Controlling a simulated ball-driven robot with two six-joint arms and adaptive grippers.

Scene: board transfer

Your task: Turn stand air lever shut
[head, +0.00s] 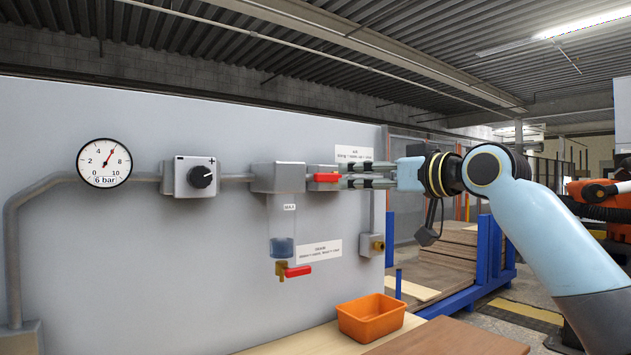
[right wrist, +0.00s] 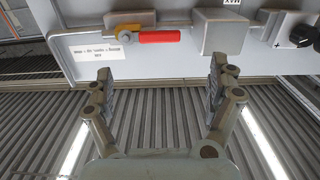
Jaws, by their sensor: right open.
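The red lever (head: 326,177) sits on the air line on the grey wall, right of the grey filter block. It lies level, in line with the pipe. In the right wrist view the red lever (right wrist: 158,37) points toward the grey block (right wrist: 222,32), with its brass valve body (right wrist: 127,30) at the other end. My right gripper (head: 347,176) comes in from the right, its fingertips close to the lever. In the right wrist view the gripper (right wrist: 160,68) is open and empty, with the lever beyond its fingertips. Contact is not visible. My left gripper is out of view.
A second red lever (head: 297,271) is on the drain under the clear bowl (head: 282,222). A gauge (head: 104,163) reads about 6, left of the regulator knob (head: 201,177). An orange bin (head: 371,317) stands on the bench below. A white label (head: 353,153) is above the lever.

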